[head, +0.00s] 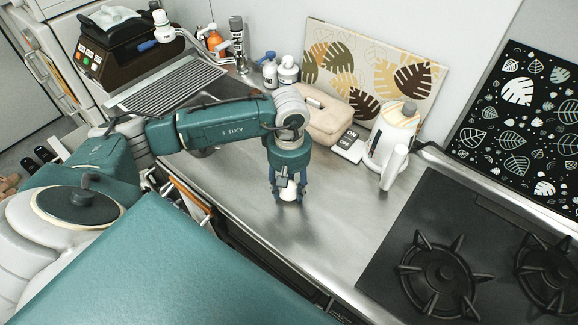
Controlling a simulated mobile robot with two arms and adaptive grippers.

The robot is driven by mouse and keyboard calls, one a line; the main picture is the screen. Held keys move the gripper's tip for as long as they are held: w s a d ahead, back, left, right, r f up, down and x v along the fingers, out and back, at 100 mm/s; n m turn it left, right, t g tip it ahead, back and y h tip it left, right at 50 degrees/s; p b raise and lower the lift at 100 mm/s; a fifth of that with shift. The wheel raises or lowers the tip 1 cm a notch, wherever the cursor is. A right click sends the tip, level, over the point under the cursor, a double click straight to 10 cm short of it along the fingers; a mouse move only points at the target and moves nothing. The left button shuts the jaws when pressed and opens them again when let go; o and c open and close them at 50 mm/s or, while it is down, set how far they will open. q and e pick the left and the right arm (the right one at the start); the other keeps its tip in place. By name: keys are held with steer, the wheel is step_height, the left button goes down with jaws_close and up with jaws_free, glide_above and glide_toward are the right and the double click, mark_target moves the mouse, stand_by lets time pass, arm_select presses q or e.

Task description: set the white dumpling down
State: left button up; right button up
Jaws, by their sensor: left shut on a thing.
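The white dumpling (288,192) is small and pale, low between the fingers of my left gripper (288,190). The gripper points down over the steel counter (325,235) and is shut on the dumpling. The fingers hide part of it. The dumpling is at or just above the counter surface; I cannot tell whether it touches. My right gripper is not in view.
A black gas stove (400,235) is at the right. A ridged drying rack (172,86) and bottles are at the back left. The counter in front is clear.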

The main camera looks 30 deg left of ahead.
arm_select(q)
steer(key=shift+f, duration=0.1)
steer(key=o, duration=1.3)
